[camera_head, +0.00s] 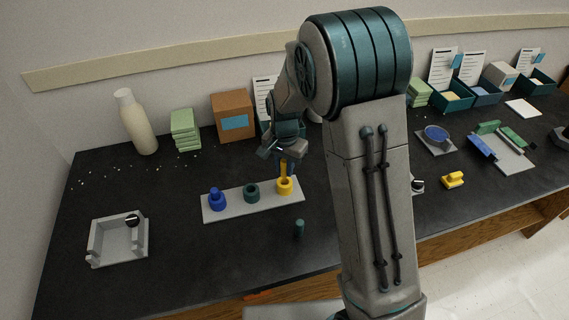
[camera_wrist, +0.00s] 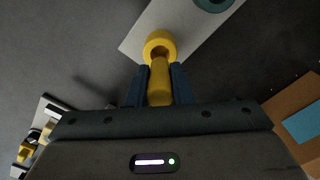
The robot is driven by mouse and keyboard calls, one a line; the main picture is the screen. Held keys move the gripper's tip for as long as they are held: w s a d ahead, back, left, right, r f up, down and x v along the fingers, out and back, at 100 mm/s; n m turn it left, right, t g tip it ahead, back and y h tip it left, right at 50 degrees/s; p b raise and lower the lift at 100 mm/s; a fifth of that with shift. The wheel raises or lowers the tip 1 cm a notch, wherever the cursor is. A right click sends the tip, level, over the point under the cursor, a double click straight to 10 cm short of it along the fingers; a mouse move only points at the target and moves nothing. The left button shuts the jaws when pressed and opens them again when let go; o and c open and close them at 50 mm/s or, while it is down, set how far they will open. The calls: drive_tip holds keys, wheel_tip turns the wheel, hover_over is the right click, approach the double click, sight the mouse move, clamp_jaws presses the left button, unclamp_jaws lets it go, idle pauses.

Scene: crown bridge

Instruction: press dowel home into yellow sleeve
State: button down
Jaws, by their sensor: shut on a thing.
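The yellow sleeve (camera_head: 284,186) stands at the right end of a light grey plate (camera_head: 233,208); it also shows in the wrist view (camera_wrist: 160,42). A yellow dowel (camera_head: 284,169) stands over it, and in the wrist view the dowel (camera_wrist: 159,82) lies between my two dark fingers. My gripper (camera_wrist: 158,88) is shut on the dowel. The dowel's far end meets the sleeve's opening; how deep it sits is hidden. On the same plate are a teal sleeve (camera_head: 252,193), which looks empty, and a blue sleeve (camera_head: 217,203) with a blue dowel (camera_head: 214,191) in it.
A loose teal dowel (camera_head: 299,229) stands on the dark bench in front of the plate. A grey tray (camera_head: 118,240) is at the left. A bottle (camera_head: 136,122), green blocks (camera_head: 186,130) and a brown box (camera_head: 233,117) stand along the back.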

sight(285, 174)
drive_tip(key=shift+f+b, duration=0.3)
drive_tip(key=shift+f, duration=0.55)
drive_tip(key=shift+f+b, duration=0.95)
drive_tip(key=shift+f, duration=0.2)
idle(0.9)
drive_tip(key=c, duration=1.2)
unclamp_jaws()
drive_tip(key=shift+r, duration=0.15)
wheel_tip(285, 174, up, 14)
drive_tip(key=shift+f, duration=0.15)
drive_tip(key=s+d+r+n+t, duration=0.1)
drive_tip(key=s+d+n, duration=0.2)
drive_tip(key=s, duration=0.8)
drive_tip(key=s+d+r+n+t, duration=0.1)
drive_tip(key=s+d+n+t, duration=0.1)
drive_tip(key=s+d, duration=0.5)
drive_tip(key=s+n, duration=0.1)
drive_tip(key=s, duration=0.2)
drive_tip(key=shift+s+d+r+n, duration=0.15)
drive_tip(key=shift+s+n, duration=0.25)
